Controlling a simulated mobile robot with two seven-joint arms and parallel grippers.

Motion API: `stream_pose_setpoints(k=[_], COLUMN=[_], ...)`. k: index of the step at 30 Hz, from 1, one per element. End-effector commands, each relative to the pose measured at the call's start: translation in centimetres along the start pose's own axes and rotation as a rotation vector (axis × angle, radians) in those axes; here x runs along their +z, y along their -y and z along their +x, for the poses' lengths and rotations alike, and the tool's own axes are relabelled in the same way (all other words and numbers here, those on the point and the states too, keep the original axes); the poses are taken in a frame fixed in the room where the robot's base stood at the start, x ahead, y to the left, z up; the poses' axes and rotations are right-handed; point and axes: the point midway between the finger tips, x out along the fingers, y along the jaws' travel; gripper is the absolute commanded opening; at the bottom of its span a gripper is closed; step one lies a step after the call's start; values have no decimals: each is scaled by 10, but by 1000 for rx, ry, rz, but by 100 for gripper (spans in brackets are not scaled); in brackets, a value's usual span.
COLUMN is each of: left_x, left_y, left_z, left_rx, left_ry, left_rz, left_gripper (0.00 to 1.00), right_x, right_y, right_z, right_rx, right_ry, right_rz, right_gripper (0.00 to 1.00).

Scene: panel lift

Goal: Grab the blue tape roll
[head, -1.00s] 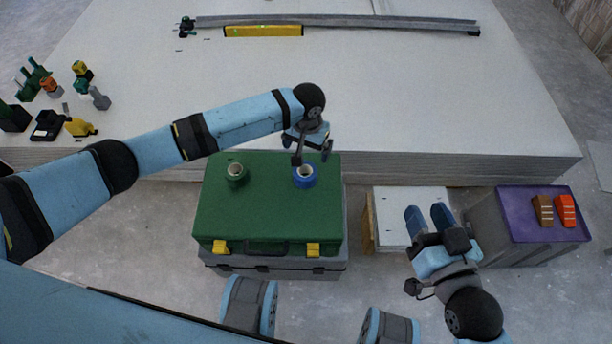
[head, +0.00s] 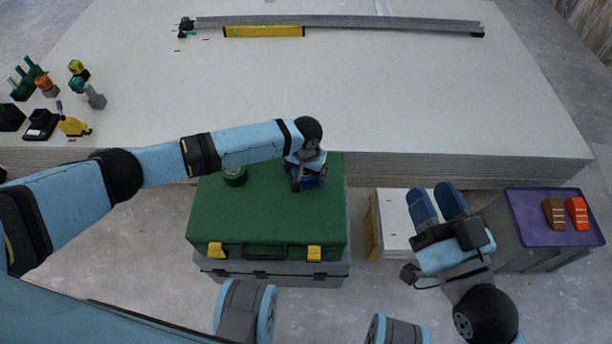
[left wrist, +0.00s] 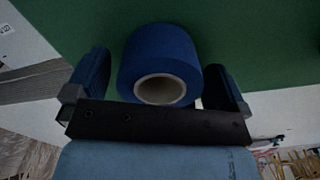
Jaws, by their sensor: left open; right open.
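The blue tape roll (left wrist: 160,60) lies on the green toolbox lid (head: 265,215). In the head view the roll (head: 318,182) is mostly hidden behind my left gripper (head: 309,184). In the left wrist view my left gripper (left wrist: 158,88) is open, with one finger on each side of the roll. I cannot tell whether the fingers touch it. A green tape roll (head: 235,176) stands to the left on the same lid. My right gripper (head: 437,203) is open and empty above a white board at the right.
A large stack of white panels (head: 330,85) lies behind the toolbox. A purple-topped box (head: 535,232) holds a brown and an orange block at the right. Several tools stand at the left on the panels. A yellow level (head: 263,31) lies at the back.

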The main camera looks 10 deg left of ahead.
Motion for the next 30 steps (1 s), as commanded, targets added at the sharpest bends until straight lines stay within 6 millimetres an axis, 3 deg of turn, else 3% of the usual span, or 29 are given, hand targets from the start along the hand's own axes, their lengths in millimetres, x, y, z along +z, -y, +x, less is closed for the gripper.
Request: stream_pose_setpoints(k=[4, 11, 23, 30], left_x=[0, 0, 0, -1], left_y=[0, 0, 0, 0], left_z=[-2, -2, -9, -46], left_rx=[0, 0, 0, 1], left_ry=[-1, -1, -1, -2], left_rz=[0, 0, 0, 0], left_gripper=[98, 45, 43, 43], right_x=[-1, -1, -6, -23], right_y=[0, 0, 1, 3], right_z=[0, 0, 0, 0], right_rx=[0, 1, 1, 9], right_ry=[0, 0, -8, -57], right_rz=[0, 0, 0, -6], right_gripper=[43, 43, 43, 43])
